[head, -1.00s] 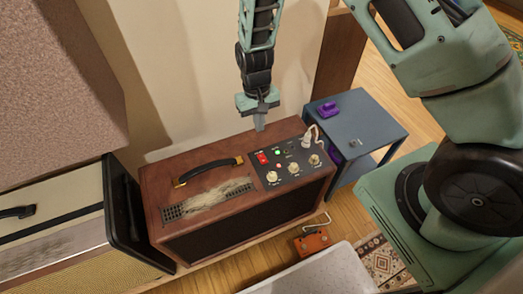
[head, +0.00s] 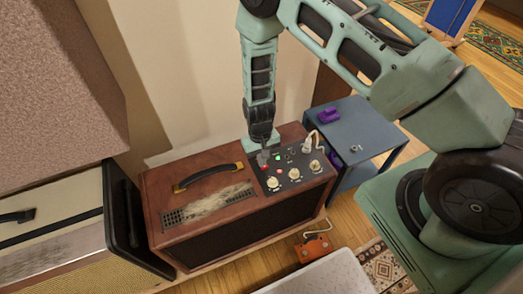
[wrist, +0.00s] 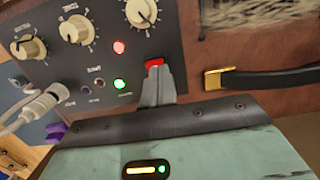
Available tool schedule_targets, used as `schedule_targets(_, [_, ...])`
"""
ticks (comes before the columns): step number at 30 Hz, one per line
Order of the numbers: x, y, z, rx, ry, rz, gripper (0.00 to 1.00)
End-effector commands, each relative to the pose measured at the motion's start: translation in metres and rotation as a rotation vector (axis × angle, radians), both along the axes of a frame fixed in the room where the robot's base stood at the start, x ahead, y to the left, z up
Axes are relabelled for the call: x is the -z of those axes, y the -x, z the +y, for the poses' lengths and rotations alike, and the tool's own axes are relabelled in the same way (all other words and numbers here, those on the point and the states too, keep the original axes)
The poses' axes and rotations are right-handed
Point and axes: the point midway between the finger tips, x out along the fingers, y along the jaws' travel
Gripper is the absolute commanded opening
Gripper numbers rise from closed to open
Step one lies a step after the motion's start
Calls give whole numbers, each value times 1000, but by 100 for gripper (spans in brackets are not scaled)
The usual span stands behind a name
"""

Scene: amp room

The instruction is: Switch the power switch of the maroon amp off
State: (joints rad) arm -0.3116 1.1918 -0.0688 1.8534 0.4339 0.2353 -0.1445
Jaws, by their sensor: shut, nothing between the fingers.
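The maroon amp (head: 215,218) stands with a black control panel (head: 305,182) on the right of its top. Its red power switch (wrist: 154,63) shows just beyond my fingertips in the wrist view; its rocker position is hard to tell. A green light (wrist: 120,84) and a red light (wrist: 119,47) are lit beside it. My gripper (head: 263,160) is shut and empty, pointing down at the switch, and hides most of it in the head view. The fingertips (wrist: 157,78) look very close to or touching the switch; I cannot tell which.
The amp's black handle (head: 207,174) lies left of the panel. Knobs and a plugged white cable (head: 308,145) are on the panel. A blue-grey stand (head: 362,122) with a purple object (head: 327,115) is to the right. A cream amp (head: 50,235) is at left, an orange pedal (head: 314,248) in front.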

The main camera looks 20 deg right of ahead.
Motion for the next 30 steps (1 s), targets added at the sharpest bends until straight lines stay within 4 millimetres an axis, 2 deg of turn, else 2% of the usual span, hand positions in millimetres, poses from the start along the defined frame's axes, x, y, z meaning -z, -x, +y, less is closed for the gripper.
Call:
schedule_targets(13, [6,1,0,0,0,0,0])
schedule_targets(16, [16,5,0,0,0,1,0])
schedule_targets(30, [14,-2,0,0,1,0,0])
